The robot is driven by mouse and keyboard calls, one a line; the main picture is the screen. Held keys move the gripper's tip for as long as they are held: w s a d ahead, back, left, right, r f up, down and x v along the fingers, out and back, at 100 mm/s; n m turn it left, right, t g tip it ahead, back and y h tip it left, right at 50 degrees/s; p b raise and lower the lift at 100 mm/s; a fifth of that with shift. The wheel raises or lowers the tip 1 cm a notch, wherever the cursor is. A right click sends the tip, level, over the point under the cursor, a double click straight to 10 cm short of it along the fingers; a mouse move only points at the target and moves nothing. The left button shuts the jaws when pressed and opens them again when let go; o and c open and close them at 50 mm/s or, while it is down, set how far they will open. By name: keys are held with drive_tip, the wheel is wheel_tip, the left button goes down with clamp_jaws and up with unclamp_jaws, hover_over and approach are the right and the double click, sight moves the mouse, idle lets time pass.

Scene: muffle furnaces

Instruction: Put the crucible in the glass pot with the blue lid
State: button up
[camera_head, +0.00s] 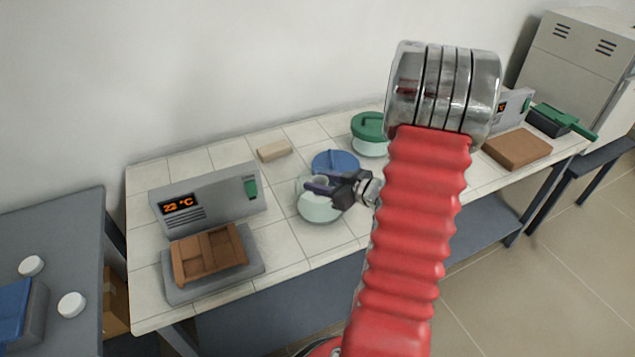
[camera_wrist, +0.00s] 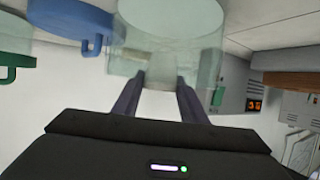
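The glass pot (camera_head: 320,208) stands open on the tiled bench, a clear cylinder with a pale bottom; it fills the top middle of the wrist view (camera_wrist: 168,18). The blue lid (camera_head: 335,163) lies behind it on the bench and shows at upper left in the wrist view (camera_wrist: 72,22). My gripper (camera_head: 318,186) is at the pot's mouth, its dark fingers pointing at the pot. In the wrist view the fingers (camera_wrist: 161,80) are apart with a small pale shape between their tips. This seems to be the crucible (camera_head: 320,180), held there, its outline blending with the glass.
A green-lidded pot (camera_head: 369,135) stands behind to the right. A grey furnace (camera_head: 210,200) reading 22 °C stands at left, with a brown brick piece (camera_head: 209,256) before it. Another furnace (camera_head: 514,107) and a brown block (camera_head: 517,149) are at right. A beige block (camera_head: 274,151) lies near the wall.

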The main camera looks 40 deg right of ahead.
drive_tip(key=o, duration=0.4)
drive_tip(key=shift+r, duration=0.15)
drive_tip(key=shift+r, duration=0.6)
drive_tip(key=v, duration=1.2)
drive_tip(key=shift+f, duration=0.15)
